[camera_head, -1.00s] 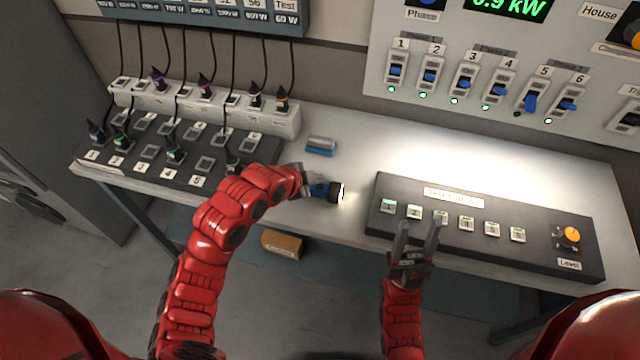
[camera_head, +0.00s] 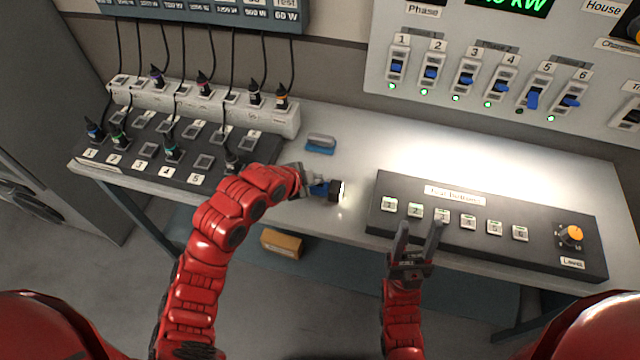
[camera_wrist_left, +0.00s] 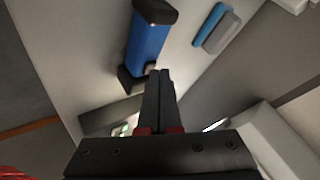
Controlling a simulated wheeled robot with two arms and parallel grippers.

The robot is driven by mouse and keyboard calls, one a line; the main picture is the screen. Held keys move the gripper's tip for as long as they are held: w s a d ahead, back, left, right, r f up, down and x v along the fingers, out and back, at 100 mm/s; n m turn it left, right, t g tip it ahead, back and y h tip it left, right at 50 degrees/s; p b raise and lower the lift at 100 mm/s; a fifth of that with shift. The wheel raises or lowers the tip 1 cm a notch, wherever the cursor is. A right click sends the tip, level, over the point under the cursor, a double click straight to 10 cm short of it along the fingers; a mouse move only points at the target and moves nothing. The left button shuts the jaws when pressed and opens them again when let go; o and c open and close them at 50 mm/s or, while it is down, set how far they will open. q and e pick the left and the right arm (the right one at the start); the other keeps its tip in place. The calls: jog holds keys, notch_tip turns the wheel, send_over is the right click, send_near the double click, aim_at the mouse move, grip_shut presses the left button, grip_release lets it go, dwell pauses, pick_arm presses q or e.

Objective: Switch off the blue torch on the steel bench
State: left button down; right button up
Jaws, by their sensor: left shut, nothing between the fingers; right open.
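The blue torch (camera_head: 320,189) lies on the steel bench (camera_head: 353,147) near its front edge, its black head (camera_head: 336,190) pointing right. A thin bright rim shows at the head's right end. In the left wrist view the torch (camera_wrist_left: 149,45) has a blue barrel and black ends. My left gripper (camera_head: 308,186) is shut and empty at the torch's left end. In the left wrist view its fingertips (camera_wrist_left: 160,74) are close beside the near black end; I cannot tell whether they touch. My right gripper (camera_head: 418,226) is open and empty at the button box's front edge.
A grey-and-blue block (camera_head: 320,144) lies behind the torch. A black button box (camera_head: 470,195) with an orange knob is at right. A plug board (camera_head: 185,172) and white socket strip (camera_head: 225,117) with cables are at left. Faders line the wall panel (camera_head: 480,30).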

aim_at(316, 187)
pick_arm(q)
jog(key=shift+f, duration=0.15)
dwell(0.4)
jog(key=shift+r, duration=0.7)
notch_tip(316, 187, up, 6)
jog(key=shift+f+p, duration=0.1)
jog(key=shift+p, duration=1)
